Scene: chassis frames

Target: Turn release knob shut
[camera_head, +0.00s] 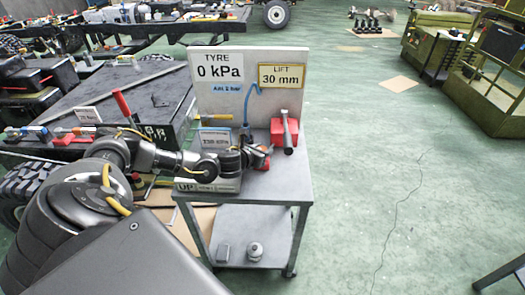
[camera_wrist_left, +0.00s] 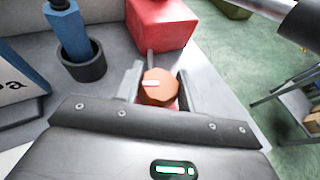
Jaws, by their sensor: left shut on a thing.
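The release knob (camera_wrist_left: 158,92) is a round orange-brown knob with a white mark on its top, in the left wrist view. The mark points to the left of that picture. My left gripper (camera_wrist_left: 160,85) has one finger on each side of the knob and is shut on it. In the head view my left gripper (camera_head: 262,152) is low over the grey cart top (camera_head: 290,180), and it mostly hides the knob there. My right gripper is in neither view.
A red block (camera_head: 278,131) with a grey handle (camera_head: 288,135) stands just beyond the gripper. A blue tool in a dark cup (camera_wrist_left: 82,67) is close at left. A sign board (camera_head: 247,110) reads TYRE 0 kPa and LIFT 30 mm.

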